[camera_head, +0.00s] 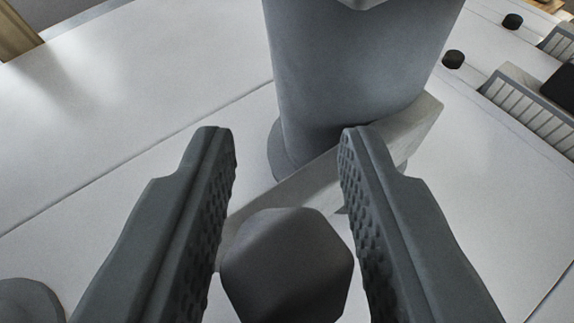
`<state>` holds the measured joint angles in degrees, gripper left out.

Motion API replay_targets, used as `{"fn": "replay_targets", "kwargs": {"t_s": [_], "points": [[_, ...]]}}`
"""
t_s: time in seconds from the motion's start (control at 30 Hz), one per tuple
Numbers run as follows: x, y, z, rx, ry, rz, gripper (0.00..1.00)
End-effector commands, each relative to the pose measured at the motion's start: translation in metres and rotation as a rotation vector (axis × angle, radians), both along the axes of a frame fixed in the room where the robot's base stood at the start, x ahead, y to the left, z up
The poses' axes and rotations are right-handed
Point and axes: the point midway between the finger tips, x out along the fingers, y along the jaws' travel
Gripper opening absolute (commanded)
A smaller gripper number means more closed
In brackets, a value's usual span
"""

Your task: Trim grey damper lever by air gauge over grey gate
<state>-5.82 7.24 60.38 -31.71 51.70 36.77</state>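A flat grey lever bar (303,188) runs slantwise from lower left to upper right, passing at the foot of a large grey cylinder. A dark faceted knob (286,266) covers its lower left end. My gripper (284,140) is open, with one ridged finger on each side of the knob. The right finger hides part of the bar. I cannot make out an air gauge or a gate for certain.
The large grey cylinder (355,75) stands just beyond the fingertips on a pale panel (130,120). Slotted grey frames (530,115) and small black knobs (453,59) are at right. A dark round part (28,300) is at lower left. The panel's left side is clear.

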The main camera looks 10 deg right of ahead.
Motion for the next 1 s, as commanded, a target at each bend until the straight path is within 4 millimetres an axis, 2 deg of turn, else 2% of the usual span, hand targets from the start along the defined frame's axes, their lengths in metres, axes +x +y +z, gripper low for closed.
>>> {"fn": "replay_targets", "kwargs": {"t_s": [0.03,0.13,0.17,0.6,0.9,0.93,1.0], "points": [[-0.0001,0.0000,0.0000,0.000,0.000,0.000,0.21],[-0.0002,0.0001,0.0001,0.000,0.000,0.000,0.02],[-0.0001,0.0000,0.0000,0.000,0.000,0.000,0.00],[0.0010,-0.0071,-0.0016,0.105,0.021,-0.001,0.00],[0.0011,-0.0075,-0.0020,0.113,0.022,-0.001,0.00],[0.0012,-0.0075,-0.0022,0.113,0.022,-0.001,0.26],[0.0012,-0.0075,-0.0023,0.113,0.022,-0.001,0.35]]}}
